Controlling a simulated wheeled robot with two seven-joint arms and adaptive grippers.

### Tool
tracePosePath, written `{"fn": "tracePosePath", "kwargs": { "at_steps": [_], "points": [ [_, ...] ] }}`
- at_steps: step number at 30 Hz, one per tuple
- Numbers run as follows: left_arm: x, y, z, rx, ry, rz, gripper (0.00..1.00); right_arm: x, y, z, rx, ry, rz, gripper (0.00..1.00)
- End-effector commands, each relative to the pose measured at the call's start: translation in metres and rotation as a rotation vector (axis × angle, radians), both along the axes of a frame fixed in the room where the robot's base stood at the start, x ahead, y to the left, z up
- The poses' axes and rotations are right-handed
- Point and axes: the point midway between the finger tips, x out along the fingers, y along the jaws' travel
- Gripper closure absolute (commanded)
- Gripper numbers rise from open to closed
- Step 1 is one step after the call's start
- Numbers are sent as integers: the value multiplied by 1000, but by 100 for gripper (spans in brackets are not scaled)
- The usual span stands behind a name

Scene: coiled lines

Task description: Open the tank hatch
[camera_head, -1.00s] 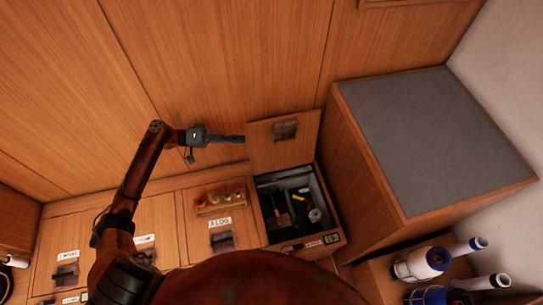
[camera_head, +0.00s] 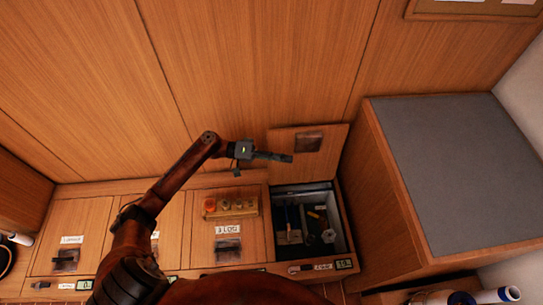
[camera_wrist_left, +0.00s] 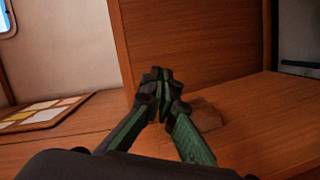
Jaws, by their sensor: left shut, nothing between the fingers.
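A row of wooden hatches is set in a bench along the wall. The rightmost hatch lid (camera_head: 332,147) stands raised against the wall, with a dark recessed pull on it. Below it is an open dark compartment (camera_head: 343,240) holding several small tools. Which is the tank hatch I cannot read for sure. My left gripper (camera_head: 290,158) is shut and empty, in front of the raised lid's left part; its closed fingers show in the left wrist view (camera_wrist_left: 158,76). My right gripper is not in view.
A grey-topped wooden cabinet (camera_head: 455,170) stands right of the open compartment. White rolls (camera_head: 505,294) lie at the lower right. My arm hides part of the hatch row.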

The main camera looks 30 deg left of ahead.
Motion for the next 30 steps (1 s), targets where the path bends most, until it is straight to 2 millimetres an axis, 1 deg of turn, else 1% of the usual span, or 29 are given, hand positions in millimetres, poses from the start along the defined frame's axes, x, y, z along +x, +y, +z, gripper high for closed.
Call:
{"fn": "tracePosePath", "kwargs": {
  "at_steps": [1, 3, 6, 10, 30],
  "points": [
    [-2, -7, -5, 2, 3, -1, 100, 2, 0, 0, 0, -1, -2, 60],
    [-13, -11, -9, 1, 3, -1, 100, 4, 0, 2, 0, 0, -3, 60],
    [-22, -18, -13, 1, 2, -1, 100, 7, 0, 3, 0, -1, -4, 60],
    [-28, -22, -16, 1, 1, -1, 100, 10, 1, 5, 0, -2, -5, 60],
    [-30, -23, -16, 0, 0, 0, 100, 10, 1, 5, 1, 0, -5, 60]
  ]
}}
